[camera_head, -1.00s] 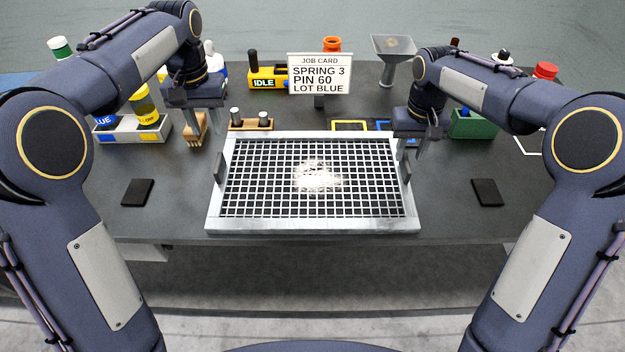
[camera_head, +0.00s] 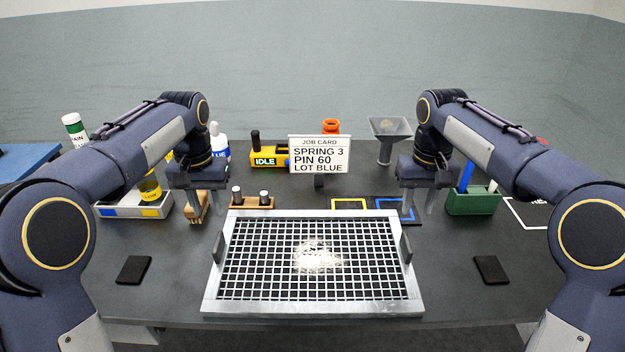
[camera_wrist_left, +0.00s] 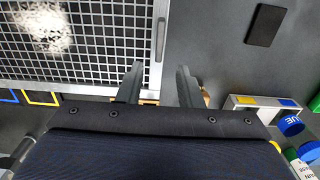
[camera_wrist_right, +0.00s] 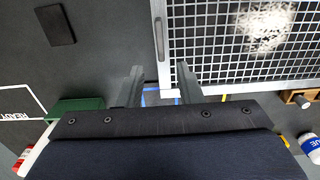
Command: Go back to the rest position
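My left gripper (camera_head: 197,208) is above the table at the left, behind the left side of a wire-mesh tray (camera_head: 207,303). In the left wrist view the left gripper (camera_wrist_left: 157,84) has its fingers apart with nothing between them. My right gripper (camera_head: 418,205) is above the table at the right, near the tray's back right corner. In the right wrist view the right gripper (camera_wrist_right: 160,84) also has its fingers apart and is empty. A white powdery or fibrous heap (camera_head: 317,256) lies on the mesh.
A job card (camera_head: 319,155), a yellow IDLE block (camera_head: 270,157), an orange part (camera_head: 331,127) and a funnel (camera_head: 389,140) stand at the back. A bin with bottles (camera_head: 137,210) is left; a green box (camera_head: 473,202) is right. Dark pads (camera_head: 133,270) (camera_head: 491,269) flank the tray.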

